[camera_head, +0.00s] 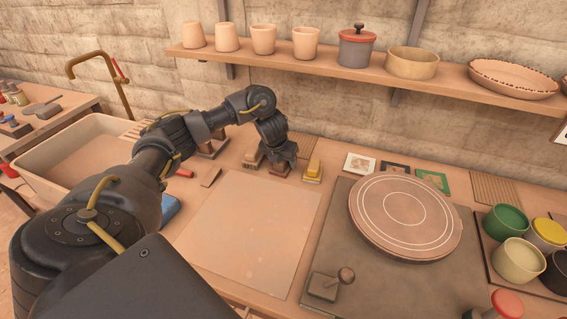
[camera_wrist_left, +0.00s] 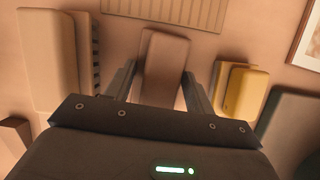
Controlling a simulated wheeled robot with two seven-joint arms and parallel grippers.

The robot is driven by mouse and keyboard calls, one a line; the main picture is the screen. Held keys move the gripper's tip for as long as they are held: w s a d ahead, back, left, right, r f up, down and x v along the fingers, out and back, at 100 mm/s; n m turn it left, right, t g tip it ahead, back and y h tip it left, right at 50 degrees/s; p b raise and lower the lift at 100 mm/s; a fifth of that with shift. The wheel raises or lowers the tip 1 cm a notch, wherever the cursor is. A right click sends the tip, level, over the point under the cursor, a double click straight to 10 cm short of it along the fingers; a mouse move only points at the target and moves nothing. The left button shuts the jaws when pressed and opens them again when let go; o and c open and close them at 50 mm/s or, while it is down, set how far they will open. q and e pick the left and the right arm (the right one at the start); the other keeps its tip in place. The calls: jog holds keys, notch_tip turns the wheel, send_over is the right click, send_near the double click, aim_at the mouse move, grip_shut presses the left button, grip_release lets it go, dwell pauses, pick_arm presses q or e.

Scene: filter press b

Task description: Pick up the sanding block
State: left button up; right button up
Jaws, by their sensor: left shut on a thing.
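The sanding block, a brown rounded block (camera_wrist_left: 165,62), is between the two fingers of my left gripper (camera_wrist_left: 162,88) in the left wrist view. The fingers are shut on its sides. In the head view my left gripper (camera_head: 279,160) points down at the back of the worktable, behind the pale board, and mostly hides the block. Whether the block is lifted or still touches the table I cannot tell. My right gripper is not in view.
A brush-like block (camera_wrist_left: 50,60) stands close on the left and a yellow-topped block (camera_head: 314,170) close on the right. A ridged board (camera_wrist_left: 165,12) lies behind. The pale board (camera_head: 250,230) in front is clear. A shelf (camera_head: 340,72) with pots hangs above.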

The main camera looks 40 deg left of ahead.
pick_arm(q)
jog(key=shift+r, duration=0.45)
notch_tip(320, 180, up, 3)
jog(key=shift+w+f+p, duration=0.1)
jog(key=shift+p, duration=0.5)
jog(key=s+d+r+p, duration=0.6)
jog(key=s+d+r, duration=0.3)
jog(key=s+d, duration=0.1)
jog(key=shift+r, duration=0.2)
jog(key=shift+w, duration=0.1)
